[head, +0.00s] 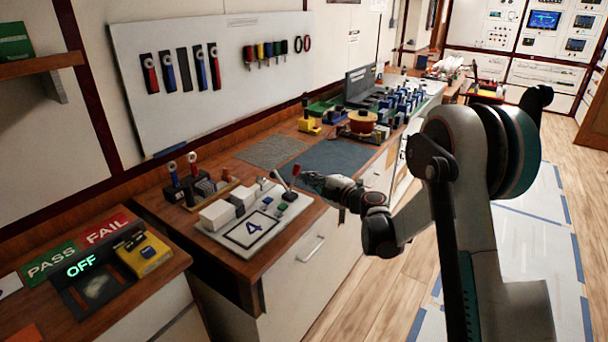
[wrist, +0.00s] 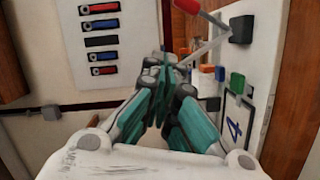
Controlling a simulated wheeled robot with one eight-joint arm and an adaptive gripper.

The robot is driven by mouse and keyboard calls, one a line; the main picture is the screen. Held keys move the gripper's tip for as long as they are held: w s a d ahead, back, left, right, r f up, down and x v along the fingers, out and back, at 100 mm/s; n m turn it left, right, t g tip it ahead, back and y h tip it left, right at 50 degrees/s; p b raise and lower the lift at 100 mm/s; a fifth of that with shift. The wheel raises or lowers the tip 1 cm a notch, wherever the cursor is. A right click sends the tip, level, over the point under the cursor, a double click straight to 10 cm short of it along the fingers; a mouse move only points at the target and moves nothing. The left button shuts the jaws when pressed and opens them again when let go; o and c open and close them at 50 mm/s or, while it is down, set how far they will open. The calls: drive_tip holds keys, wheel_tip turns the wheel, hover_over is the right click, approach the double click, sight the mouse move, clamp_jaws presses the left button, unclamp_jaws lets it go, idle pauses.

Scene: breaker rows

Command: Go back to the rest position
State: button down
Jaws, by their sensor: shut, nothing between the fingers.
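My gripper (head: 312,179) is above the right end of the white panel (head: 247,240) marked 4, close to the red-tipped lever (head: 289,184) in the head view. In the wrist view my gripper (wrist: 166,75) has its fingers together and holds nothing. The red-tipped lever (wrist: 187,6) stands beyond the fingertips there, and I cannot tell whether they touch it. The panel (wrist: 262,75) also shows at the right of the wrist view, with a green button (wrist: 237,82) and a dark block (wrist: 241,29).
A red pot (head: 362,122) and several blue blocks stand farther along the bench.

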idle(0.3)
drive_tip(key=s+d+r+m+t+h, duration=0.35)
drive_tip(key=d+r+m, duration=0.25)
drive_tip(key=r, duration=0.4)
drive_tip(key=s+d+r+m+t+h, duration=0.25)
drive_tip(key=d+r+m+h, duration=0.25)
drive_tip(key=r, duration=0.6)
drive_tip(key=s+d+r+m+g+h, duration=0.2)
drive_tip(key=s+d+m+h, duration=0.25)
drive_tip(key=s, duration=0.25)
drive_tip(key=s+d+f+m+g, duration=0.1)
drive_tip(key=s+f+m+g, duration=0.2)
drive_tip(key=s, duration=0.5)
drive_tip(key=s+d+f+m+g, duration=0.2)
drive_tip(key=s+f, duration=0.1)
drive_tip(key=s, duration=0.5)
drive_tip(key=s+a+f+m+g+y, duration=0.1)
drive_tip(key=s+a+f+g, duration=0.1)
drive_tip(key=s+f, duration=0.3)
drive_tip(key=s+a+f+m+g+y, duration=0.1)
drive_tip(key=s+a+f+g, duration=0.2)
drive_tip(key=s, duration=0.9)
wheel_tip(320, 180, down, 2)
drive_tip(key=shift+s+a+f, duration=0.2)
drive_tip(key=shift+s+a, duration=0.15)
drive_tip(key=shift+a, duration=0.05)
